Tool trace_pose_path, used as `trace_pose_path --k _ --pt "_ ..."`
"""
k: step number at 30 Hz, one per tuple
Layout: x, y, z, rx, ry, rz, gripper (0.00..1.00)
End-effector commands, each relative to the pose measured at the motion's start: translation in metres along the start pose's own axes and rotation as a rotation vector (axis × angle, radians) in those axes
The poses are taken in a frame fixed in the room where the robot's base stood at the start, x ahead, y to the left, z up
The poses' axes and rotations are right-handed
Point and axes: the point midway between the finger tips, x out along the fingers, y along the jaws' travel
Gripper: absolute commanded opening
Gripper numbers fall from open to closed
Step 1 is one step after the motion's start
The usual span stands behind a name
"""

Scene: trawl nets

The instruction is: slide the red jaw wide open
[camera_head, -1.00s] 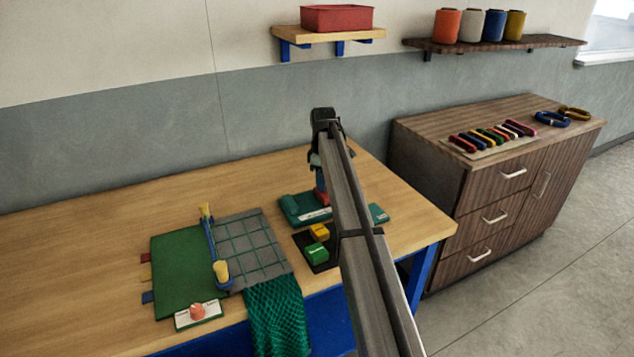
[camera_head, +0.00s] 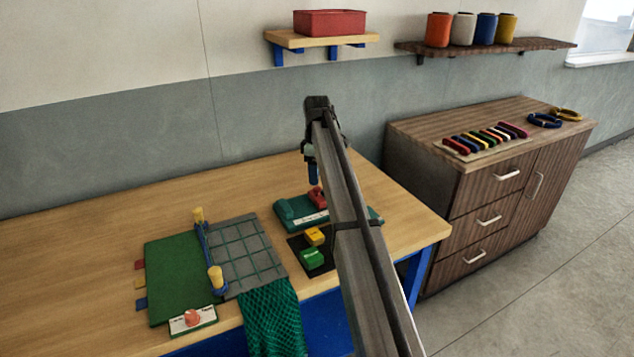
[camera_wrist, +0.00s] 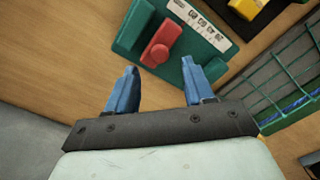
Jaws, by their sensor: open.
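The red jaw (camera_head: 317,197) sits on the green gauge base (camera_head: 285,213) on the table, and part of the base is behind my arm. In the wrist view the red jaw (camera_wrist: 163,46) stands a short gap from the green end block (camera_wrist: 134,25), beside the white marked strip. My gripper (camera_head: 312,178) is above the jaw. In the wrist view its blue fingers (camera_wrist: 160,78) are open and apart, with nothing between them. The red jaw lies beyond the fingertips, between their lines.
A dark tray with a yellow block (camera_head: 314,236) and a green block (camera_head: 311,258) is close to the base. A grey grid board (camera_head: 245,255) with green netting (camera_head: 272,318) lies left. The table's back left is clear.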

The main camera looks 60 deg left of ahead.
Motion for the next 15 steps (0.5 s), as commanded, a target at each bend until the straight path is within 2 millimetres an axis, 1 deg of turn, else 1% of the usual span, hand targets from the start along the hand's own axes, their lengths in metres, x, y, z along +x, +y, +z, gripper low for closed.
trace_pose_path --k 1,3,9,15 --pt "-0.012 0.001 -0.001 0.0 0.001 0.002 0.53" --pt "-0.026 0.001 -0.001 0.0 0.001 0.002 0.53" --pt "-0.062 0.001 -0.001 0.0 0.001 0.002 0.53" --pt "-0.085 0.001 0.0 0.0 0.0 0.001 0.53"
